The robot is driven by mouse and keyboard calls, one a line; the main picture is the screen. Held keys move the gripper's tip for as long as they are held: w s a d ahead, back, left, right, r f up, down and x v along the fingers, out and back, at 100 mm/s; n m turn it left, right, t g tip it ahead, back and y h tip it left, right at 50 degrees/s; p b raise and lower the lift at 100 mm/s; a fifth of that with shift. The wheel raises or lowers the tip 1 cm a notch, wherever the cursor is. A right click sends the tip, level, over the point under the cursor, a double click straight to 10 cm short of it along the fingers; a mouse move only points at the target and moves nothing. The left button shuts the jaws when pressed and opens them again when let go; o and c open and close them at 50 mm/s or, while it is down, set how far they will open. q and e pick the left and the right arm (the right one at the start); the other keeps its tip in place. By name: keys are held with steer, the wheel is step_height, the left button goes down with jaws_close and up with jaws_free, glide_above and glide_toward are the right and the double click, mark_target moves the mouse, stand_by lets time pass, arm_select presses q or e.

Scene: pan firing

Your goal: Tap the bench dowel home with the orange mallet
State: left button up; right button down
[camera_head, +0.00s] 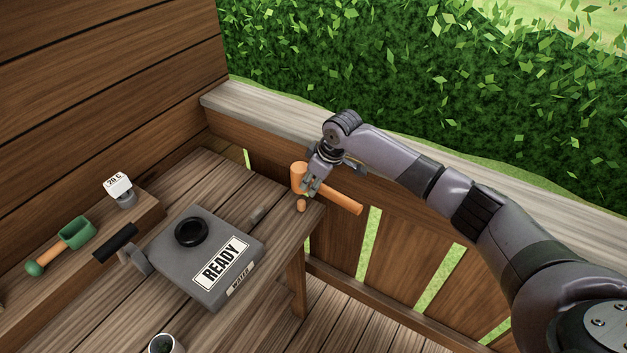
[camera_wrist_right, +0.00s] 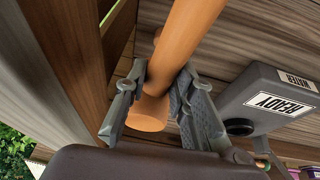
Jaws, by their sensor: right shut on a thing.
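The orange mallet (camera_head: 345,203) is held at the far right corner of the wooden bench, its head at the left and its handle slanting down to the right. My right gripper (camera_head: 312,187) is shut on the mallet close to its head. In the right wrist view the orange mallet (camera_wrist_right: 192,28) passes between the two fingers of my right gripper (camera_wrist_right: 160,100). The short orange-brown dowel (camera_head: 301,205) stands at the bench corner, just below the mallet head and gripper in the picture. I cannot tell whether the head touches it. My left gripper is out of view.
A grey box (camera_head: 185,262) labelled READY and WATER, with a black knob and side handle, sits on the bench (camera_head: 238,180). A green scoop (camera_head: 75,232) and a 20 G weight (camera_head: 121,190) lie left. A wooden railing (camera_head: 265,110) runs behind the mallet.

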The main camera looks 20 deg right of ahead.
steer(key=shift+r+p, duration=0.2)
steer(key=shift+p, duration=0.3)
steer(key=shift+f, duration=0.1)
step_height(320, 180, down, 6)
steer(key=b, duration=0.3)
steer(key=shift+f+b, duration=0.2)
steer(key=shift+b, duration=0.1)
step_height(320, 180, up, 4)
steer(key=p, duration=0.4)
steer(key=shift+f, duration=0.25)
steer(key=shift+f, duration=0.1)
step_height(320, 180, up, 2)
steer(key=shift+r+p, duration=0.1)
steer(key=shift+p, duration=0.9)
